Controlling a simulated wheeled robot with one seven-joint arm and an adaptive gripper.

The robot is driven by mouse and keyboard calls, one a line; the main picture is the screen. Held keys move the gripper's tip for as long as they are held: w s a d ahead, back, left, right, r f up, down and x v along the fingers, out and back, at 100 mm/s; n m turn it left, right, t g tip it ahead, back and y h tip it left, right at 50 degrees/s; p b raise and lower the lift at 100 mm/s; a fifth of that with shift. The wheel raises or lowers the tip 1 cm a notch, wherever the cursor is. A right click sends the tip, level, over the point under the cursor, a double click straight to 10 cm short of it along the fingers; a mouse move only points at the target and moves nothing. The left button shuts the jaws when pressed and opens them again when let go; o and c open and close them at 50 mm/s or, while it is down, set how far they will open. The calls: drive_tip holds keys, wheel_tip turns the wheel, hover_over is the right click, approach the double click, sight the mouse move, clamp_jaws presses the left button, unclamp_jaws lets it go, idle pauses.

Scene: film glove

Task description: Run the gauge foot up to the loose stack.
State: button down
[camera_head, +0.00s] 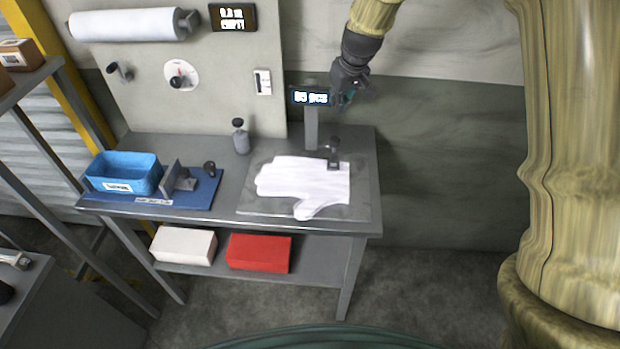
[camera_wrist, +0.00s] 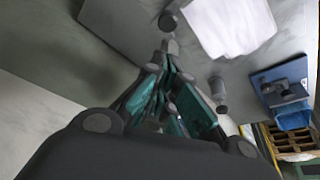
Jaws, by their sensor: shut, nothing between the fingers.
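A white glove-shaped stack (camera_head: 303,179) lies flat on a grey plate (camera_head: 258,208) at the bench's right; it also shows in the wrist view (camera_wrist: 232,24). A small dark clamp-like part (camera_head: 334,155) stands at its back right edge. On a blue mat (camera_head: 205,194) at the bench's left is a grey upright bracket with a block (camera_head: 178,178); it also shows in the wrist view (camera_wrist: 283,88). I cannot tell which of these is the gauge foot. My gripper (camera_head: 346,99) is shut and empty, above the bench's back right and apart from the stack.
A post with a lit display (camera_head: 311,97) stands close to my gripper. A blue bin (camera_head: 122,172) is on the mat's left. White (camera_head: 183,245) and red boxes (camera_head: 259,252) sit on the lower shelf.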

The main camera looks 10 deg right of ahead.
drive_tip(key=shift+r+p, duration=1.05)
drive_tip(key=shift+r, duration=0.65)
drive_tip(key=shift+d, duration=0.1)
